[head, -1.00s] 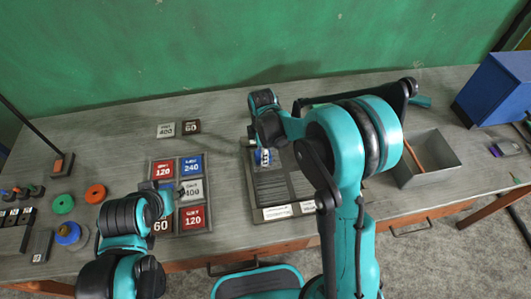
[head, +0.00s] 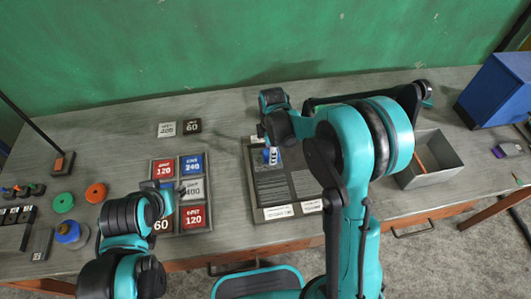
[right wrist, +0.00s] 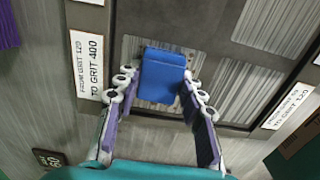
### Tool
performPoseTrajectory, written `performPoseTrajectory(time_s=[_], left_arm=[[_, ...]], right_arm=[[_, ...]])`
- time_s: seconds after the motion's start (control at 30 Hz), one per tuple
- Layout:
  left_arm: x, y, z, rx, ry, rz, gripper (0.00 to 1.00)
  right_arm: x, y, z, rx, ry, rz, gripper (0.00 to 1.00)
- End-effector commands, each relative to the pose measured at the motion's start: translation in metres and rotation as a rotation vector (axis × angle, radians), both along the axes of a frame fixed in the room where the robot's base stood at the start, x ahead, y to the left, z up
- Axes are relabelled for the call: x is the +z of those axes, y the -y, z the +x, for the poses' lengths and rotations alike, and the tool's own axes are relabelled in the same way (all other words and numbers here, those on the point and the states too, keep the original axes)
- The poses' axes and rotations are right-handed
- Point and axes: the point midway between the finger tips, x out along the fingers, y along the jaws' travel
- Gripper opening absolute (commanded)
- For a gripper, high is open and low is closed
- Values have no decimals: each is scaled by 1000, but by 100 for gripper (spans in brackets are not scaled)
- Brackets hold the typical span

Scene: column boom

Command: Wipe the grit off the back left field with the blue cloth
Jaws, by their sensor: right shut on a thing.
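The blue cloth (head: 271,156) is a small blue pad at the back left of the dark board (head: 268,190). My right gripper (head: 269,148) is above it and mostly hides it in the head view. In the right wrist view the blue cloth (right wrist: 163,75) sits between the two fingers of my right gripper (right wrist: 160,88), which is shut on it. The cloth covers part of a pale field (right wrist: 133,48); I cannot make out grit there clearly. My left gripper (head: 178,191) hangs over the tray of grit tiles; its fingers are too small to read.
Red, blue and grey grit tiles lie in a tray (head: 152,185) at left. Two loose tiles (head: 178,128) lie behind it. A grey open bin (head: 445,160) and a blue box (head: 495,90) stand at right. Green and orange discs (head: 95,193) lie far left.

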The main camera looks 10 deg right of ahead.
Motion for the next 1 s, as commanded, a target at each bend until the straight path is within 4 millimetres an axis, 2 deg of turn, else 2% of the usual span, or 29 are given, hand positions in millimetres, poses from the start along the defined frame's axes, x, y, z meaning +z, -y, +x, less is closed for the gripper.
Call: performPoseTrajectory(time_s=[0.13, 0.47, 1.0], left_arm=[[-1, 0, 0, 0, 0, 0, 40], [-1, 0, 0, 0, 0, 0, 40], [-3, 0, 0, 0, 0, 0, 40]], right_arm=[[-1, 5, 0, 0, 0, 0, 10], [-1, 3, 0, 1, 0, -1, 10], [0, -32, 0, 1, 0, 0, 10]])
